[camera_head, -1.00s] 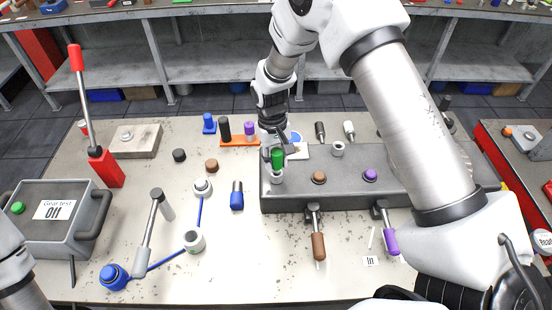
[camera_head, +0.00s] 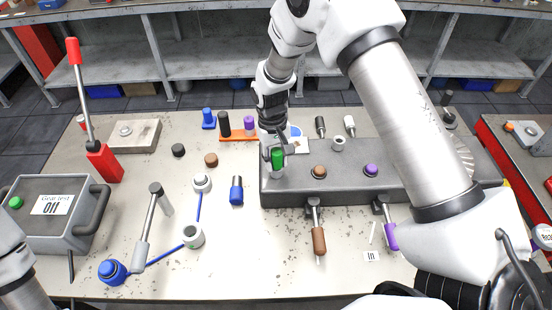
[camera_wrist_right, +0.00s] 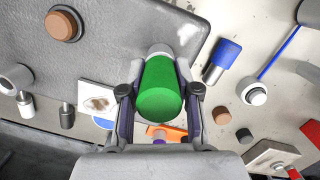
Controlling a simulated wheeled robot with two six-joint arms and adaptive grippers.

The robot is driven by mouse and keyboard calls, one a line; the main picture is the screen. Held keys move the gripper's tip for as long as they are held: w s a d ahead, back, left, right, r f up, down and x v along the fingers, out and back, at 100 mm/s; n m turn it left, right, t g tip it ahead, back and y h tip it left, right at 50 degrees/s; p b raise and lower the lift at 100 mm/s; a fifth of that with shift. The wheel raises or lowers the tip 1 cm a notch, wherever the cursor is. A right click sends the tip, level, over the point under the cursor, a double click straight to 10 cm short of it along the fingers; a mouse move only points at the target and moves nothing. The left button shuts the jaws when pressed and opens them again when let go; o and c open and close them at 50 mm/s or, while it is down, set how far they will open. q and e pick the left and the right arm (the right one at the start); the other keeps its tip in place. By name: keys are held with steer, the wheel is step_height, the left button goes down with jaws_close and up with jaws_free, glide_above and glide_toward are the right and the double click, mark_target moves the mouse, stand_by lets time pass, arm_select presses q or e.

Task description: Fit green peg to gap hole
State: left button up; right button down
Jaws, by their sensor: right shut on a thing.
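The green peg (camera_head: 277,158) is held upright between the fingers of my right gripper (camera_head: 272,153), which is shut on it. The peg stands over a pale round collar (camera_head: 277,173) at the left end of the dark grey block (camera_head: 345,189). Whether its lower end is inside the collar cannot be told. In the right wrist view the green peg (camera_wrist_right: 162,90) fills the space between the fingers, with the pale collar (camera_wrist_right: 160,50) just beyond it. Brown (camera_head: 319,171) and purple (camera_head: 371,170) pegs sit in the block. My left gripper is out of view.
An orange rack (camera_head: 240,137) with black and purple pegs stands behind, left of the gripper. Brown-handled (camera_head: 318,240) and purple-handled levers stick out in front. A grey gear-test box (camera_head: 50,235) is at far left.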

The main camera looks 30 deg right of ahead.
steer(key=c, duration=0.9)
jaws_free()
steer(key=shift+s+f, duration=0.1)
steer(key=shift+o, duration=0.8)
step_height(320, 180, up, 12)
steer(key=w, duration=0.2)
steer(key=shift+f, duration=0.15)
